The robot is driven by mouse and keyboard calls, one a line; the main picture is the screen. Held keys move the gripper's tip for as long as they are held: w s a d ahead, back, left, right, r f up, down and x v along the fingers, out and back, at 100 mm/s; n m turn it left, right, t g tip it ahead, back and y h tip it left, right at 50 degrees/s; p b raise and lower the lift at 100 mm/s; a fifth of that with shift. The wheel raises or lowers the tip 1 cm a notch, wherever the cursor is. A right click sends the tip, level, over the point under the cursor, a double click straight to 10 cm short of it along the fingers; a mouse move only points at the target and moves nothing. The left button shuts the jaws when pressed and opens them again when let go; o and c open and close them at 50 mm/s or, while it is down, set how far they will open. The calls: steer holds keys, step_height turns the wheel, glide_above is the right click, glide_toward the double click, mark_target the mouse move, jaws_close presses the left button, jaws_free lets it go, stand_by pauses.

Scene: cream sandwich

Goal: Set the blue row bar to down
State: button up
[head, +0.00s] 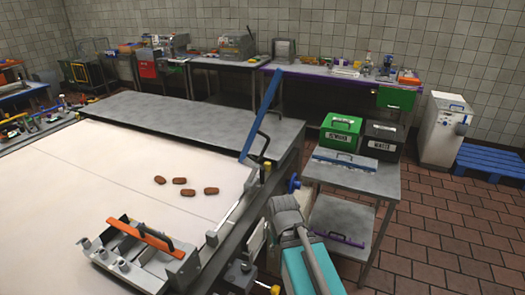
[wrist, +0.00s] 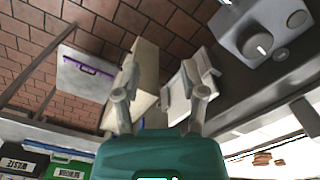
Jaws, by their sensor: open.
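The blue row bar (head: 261,115) stands raised in the head view, a long flat blue bar tilted steeply, its lower end at the right edge of the white belt table (head: 130,160). The bar is not seen in the wrist view. My gripper (wrist: 160,82) is open and empty in the wrist view, its two grey fingers spread above its teal body. In the head view my arm is at the lower right, below and right of the bar, with a gap between them. The fingertips are not clear there.
Several brown pieces (head: 183,181) lie on the belt. A device with an orange bar (head: 146,235) sits at the front. A side table (head: 378,188) at right holds green (head: 341,132) and black boxes (head: 382,140) and a blue-handled plate (head: 345,161).

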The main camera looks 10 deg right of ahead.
steer(key=shift+w+a, duration=0.1)
steer(key=m+t+y, duration=0.8)
steer(key=m+y, duration=0.8)
steer(key=m, duration=0.6)
glide_toward(264, 151)
steer(key=d, duration=0.4)
steer(key=shift+s+a+f, duration=0.15)
steer(key=shift+s+f, duration=0.05)
steer(key=shift+a, duration=0.15)
steer(key=shift+x, duration=6.8)
